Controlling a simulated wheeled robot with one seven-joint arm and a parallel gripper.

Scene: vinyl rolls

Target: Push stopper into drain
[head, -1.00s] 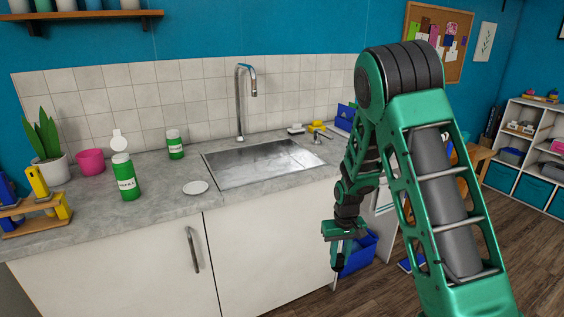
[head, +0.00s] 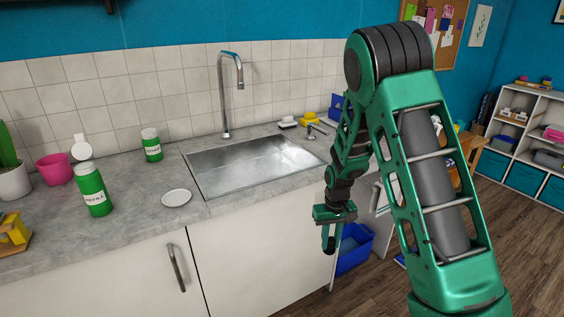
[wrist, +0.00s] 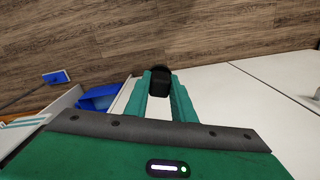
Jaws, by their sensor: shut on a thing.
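My gripper (head: 328,240) points down in front of the white cabinet, right of the sink and below the counter's front edge. In the wrist view my gripper (wrist: 160,98) is shut on a small black stopper (wrist: 160,80) held at its fingertips. In the head view the stopper is too small to make out clearly. The steel sink (head: 250,165) is set into the grey counter, behind and left of my gripper. No drain opening can be made out in its basin.
A tall faucet (head: 225,95) stands behind the sink. Green jars (head: 93,190) and a white disc (head: 176,198) are on the counter (head: 130,215) to the left. A yellow sponge (head: 308,119) lies at the back right. A blue bin (head: 355,247) stands beside the cabinet.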

